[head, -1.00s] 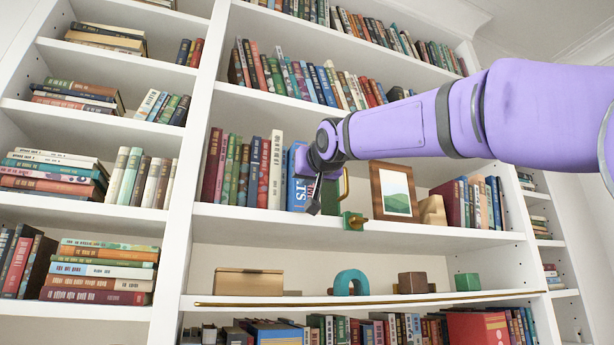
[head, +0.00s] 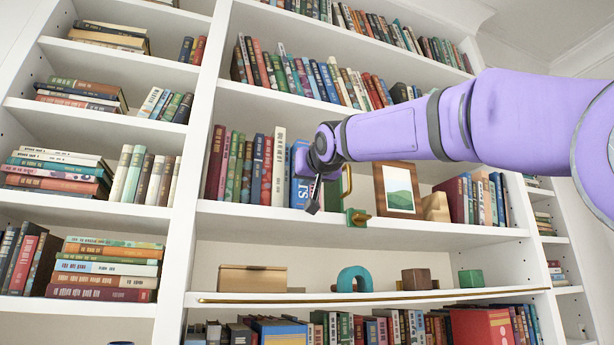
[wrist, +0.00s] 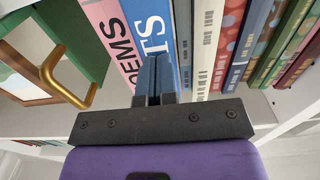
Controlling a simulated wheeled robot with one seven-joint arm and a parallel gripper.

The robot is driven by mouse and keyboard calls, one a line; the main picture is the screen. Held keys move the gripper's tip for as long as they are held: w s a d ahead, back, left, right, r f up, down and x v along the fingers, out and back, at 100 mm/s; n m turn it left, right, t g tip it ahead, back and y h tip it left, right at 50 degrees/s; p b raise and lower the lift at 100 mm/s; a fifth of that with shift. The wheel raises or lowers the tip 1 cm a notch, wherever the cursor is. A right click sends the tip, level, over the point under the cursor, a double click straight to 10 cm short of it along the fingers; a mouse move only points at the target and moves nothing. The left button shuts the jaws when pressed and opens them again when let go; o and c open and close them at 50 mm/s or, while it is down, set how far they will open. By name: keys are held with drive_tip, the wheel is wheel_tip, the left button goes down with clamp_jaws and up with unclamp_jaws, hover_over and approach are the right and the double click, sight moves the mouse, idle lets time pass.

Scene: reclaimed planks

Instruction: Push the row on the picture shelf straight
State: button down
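The row of upright books (head: 240,170) stands on the shelf with the framed picture (head: 398,190). At its right end are a blue book (head: 300,190) and, in the wrist view, a pink book lettered "POEMS" (wrist: 112,35). My gripper hides the pink one in the head view. A green bookend (head: 357,217) with a brass handle (wrist: 70,88) stands beside it. My gripper (head: 312,208) is in front of the blue book. In the wrist view its fingers (wrist: 155,75) are together, pointing at that spine, with nothing seen between them. I cannot tell whether they touch it.
Right of the bookend stand the framed picture, a tan block (head: 435,207) and more books (head: 475,200). The shelf below holds a box (head: 253,279), a teal arch (head: 354,279) and small blocks. A white upright (head: 185,180) bounds the row on the left.

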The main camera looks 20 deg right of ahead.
drive_tip(key=shift+w, duration=1.5)
drive_tip(key=shift+s, duration=0.2)
drive_tip(key=s, duration=0.3)
drive_tip(key=shift+s, duration=0.35)
idle(0.3)
